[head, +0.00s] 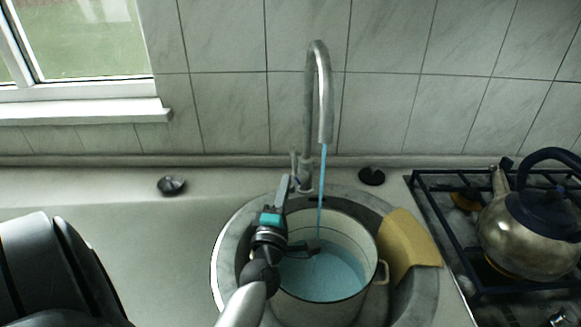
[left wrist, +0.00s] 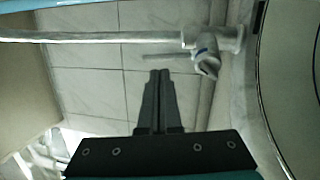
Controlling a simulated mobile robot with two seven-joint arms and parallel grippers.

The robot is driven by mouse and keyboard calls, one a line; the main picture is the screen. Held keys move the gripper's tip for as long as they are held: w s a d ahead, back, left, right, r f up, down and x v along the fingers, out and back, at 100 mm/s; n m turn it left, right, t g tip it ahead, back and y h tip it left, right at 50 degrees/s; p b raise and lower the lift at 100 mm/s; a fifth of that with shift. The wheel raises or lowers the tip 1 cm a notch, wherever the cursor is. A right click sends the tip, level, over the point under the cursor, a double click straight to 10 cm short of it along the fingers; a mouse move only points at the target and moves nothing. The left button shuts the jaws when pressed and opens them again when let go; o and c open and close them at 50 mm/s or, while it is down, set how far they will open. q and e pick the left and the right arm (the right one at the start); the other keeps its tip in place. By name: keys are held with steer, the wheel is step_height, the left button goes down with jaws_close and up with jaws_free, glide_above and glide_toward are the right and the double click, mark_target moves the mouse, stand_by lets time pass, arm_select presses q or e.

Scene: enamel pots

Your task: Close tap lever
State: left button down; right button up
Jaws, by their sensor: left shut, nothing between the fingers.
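The grey tap (head: 311,95) has a tall curved spout, and a thin blue stream of water (head: 321,190) runs from it into the pot. Its thin lever (head: 294,163) stands up at the left of the tap base. In the left wrist view the tap body (left wrist: 213,42) is at the top right, with the lever (left wrist: 168,57) pointing left from it. My left gripper (head: 283,184) is shut and empty, just below the lever in the head view. In the left wrist view its fingertips (left wrist: 159,75) are together close by the lever; contact cannot be told. My right gripper is not in view.
A white enamel pot (head: 372,250) with blue water stands in the round sink (head: 226,235). A yellow cloth (head: 408,243) hangs over the sink's right edge. A metal kettle (head: 520,235) sits on the stove at right. Two dark round knobs (head: 171,185) (head: 371,176) flank the tap.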

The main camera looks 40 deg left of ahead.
mark_target(293, 159)
arm_select(q)
steer(key=shift+x, duration=2.9)
steer(key=shift+w+r+p, duration=0.55)
steer(key=shift+w+p, duration=0.05)
steer(key=shift+w, duration=0.2)
